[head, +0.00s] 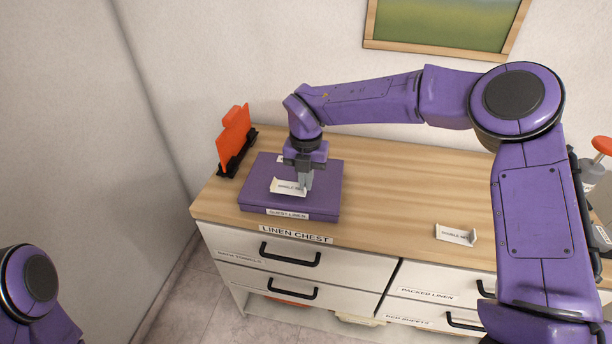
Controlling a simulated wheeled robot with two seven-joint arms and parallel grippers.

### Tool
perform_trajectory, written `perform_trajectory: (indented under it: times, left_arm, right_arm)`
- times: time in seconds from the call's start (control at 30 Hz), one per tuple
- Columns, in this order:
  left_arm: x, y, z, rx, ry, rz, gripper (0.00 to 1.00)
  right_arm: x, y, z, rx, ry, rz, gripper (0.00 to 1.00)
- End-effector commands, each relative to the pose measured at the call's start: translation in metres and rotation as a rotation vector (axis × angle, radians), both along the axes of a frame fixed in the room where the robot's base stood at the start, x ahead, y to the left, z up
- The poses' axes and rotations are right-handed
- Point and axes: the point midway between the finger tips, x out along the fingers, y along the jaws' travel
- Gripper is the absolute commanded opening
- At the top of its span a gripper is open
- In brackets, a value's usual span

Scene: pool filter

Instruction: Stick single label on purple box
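The purple box (262,197) lies flat on the left part of the wooden chest top, with a "GUEST LINEN" strip on its front. The white single label (286,187) is at the middle of the box lid; I cannot tell whether it touches the lid or is just above it. My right gripper (306,184) points down over the box. Its fingers are close together at the label's right end and appear shut on it, hiding that end. My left gripper is out of view; only part of my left arm shows at the lower left.
A second white label, reading "DOUBLE SET" (455,234), stands near the chest's front edge. An orange piece in a black holder (237,152) stands behind the box to the left. The wooden top (390,190) is clear between box and second label. Labelled drawers with black handles are below.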

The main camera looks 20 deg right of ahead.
Motion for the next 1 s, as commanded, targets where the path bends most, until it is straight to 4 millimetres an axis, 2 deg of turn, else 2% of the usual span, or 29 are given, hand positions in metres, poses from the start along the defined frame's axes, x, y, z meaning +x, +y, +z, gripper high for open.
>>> perform_trajectory:
  times: [0.03, 0.13, 1.0]
  left_arm:
    - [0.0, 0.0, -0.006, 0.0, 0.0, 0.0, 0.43]
    - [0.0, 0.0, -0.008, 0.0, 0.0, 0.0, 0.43]
    - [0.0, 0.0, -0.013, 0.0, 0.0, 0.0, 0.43]
  right_arm:
    - [0.0, 0.0, -0.007, 0.0, 0.0, 0.0, 0.0]
    - [0.0, 0.0, -0.01, 0.0, 0.0, 0.0, 0.0]
    - [0.0, 0.0, -0.017, 0.0, 0.0, 0.0, 0.0]
